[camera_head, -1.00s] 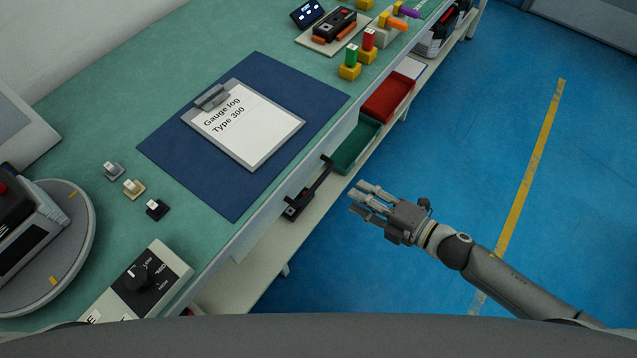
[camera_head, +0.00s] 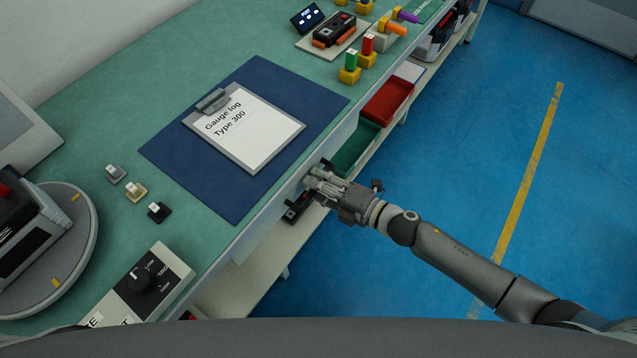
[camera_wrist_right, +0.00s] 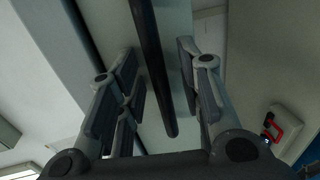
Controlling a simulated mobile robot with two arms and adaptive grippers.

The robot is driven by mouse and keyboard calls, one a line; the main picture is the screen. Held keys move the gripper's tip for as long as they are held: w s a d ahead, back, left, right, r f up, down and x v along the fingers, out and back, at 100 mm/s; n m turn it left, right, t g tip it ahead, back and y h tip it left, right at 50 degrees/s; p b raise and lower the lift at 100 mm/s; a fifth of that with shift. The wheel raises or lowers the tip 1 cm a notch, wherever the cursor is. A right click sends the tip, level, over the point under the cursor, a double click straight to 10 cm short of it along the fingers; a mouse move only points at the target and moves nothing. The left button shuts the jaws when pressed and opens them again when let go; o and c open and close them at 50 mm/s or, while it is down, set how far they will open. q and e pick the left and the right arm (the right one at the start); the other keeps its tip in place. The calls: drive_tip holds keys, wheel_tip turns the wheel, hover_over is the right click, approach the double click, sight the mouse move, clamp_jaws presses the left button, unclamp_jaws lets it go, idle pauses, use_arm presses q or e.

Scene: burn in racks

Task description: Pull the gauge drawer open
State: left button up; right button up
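The gauge drawer appears to be the pale front (camera_head: 262,236) under the bench edge, and it looks shut. Its dark bar handle shows only at its far end (camera_head: 326,163) in the head view, with my right gripper covering the rest. In the right wrist view the handle (camera_wrist_right: 154,62) runs between the spread fingers of my right gripper (camera_wrist_right: 160,95), with gaps visible on both sides. My right gripper (camera_head: 312,180) is open at the drawer front in the head view. My left gripper is not in view.
The green bench top (camera_head: 120,88) carries a clipboard (camera_head: 262,140) on a blue mat (camera_head: 175,155). Below the bench are a green bin (camera_head: 352,152), a red bin (camera_head: 388,102) and a dark object (camera_head: 292,214) on the lower shelf. The blue floor (camera_head: 430,190) beside the bench is clear.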

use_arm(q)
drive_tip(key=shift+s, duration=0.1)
use_arm(e)
clamp_jaws()
idle(0.3)
